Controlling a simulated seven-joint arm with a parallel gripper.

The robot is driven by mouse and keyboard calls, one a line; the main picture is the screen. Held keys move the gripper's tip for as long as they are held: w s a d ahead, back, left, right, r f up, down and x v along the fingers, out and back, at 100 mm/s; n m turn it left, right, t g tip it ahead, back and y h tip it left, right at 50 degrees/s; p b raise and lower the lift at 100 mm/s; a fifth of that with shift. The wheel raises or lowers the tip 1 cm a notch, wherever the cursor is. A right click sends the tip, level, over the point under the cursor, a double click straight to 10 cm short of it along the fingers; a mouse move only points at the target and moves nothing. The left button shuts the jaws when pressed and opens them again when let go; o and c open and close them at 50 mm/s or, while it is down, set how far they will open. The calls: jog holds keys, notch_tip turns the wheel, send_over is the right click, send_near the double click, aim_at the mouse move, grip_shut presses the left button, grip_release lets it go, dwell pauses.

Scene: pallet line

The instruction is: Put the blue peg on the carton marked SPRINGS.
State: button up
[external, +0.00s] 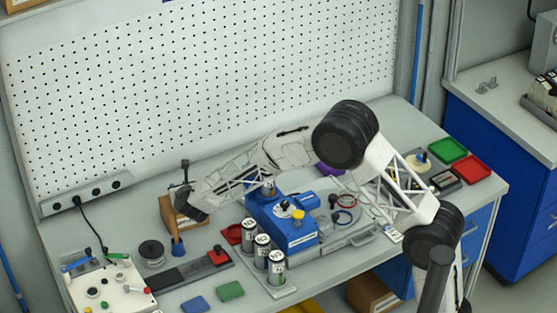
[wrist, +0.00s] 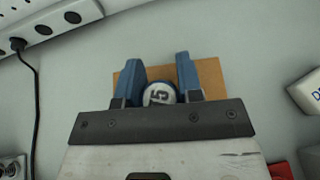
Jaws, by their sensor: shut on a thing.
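My gripper (wrist: 158,68) is shut on a round piece with a white, numbered top and a blue rim, which I take as the blue peg (wrist: 159,94). Its lower part is hidden. A brown carton (wrist: 211,76) lies beyond and below the fingers; I cannot tell whether the peg touches it. In the external view my gripper (external: 190,208) is over the brown carton (external: 168,212) at the left of the bench, partly covering it. The carton's marking is not readable.
A white labelled box (wrist: 306,92) is at the right of the wrist view. A power strip (external: 85,196) with a cable runs along the wall. A black spool (external: 151,252), a control panel (external: 100,285), several cans (external: 262,248) and a blue machine (external: 280,222) surround the spot.

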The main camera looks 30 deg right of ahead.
jog(key=shift+f, duration=0.2)
jog(key=o, duration=0.9)
jog(key=shift+r, duration=0.2)
jog(key=shift+v, duration=6)
jog(key=shift+s+f, duration=0.1)
jog(key=shift+f, duration=0.05)
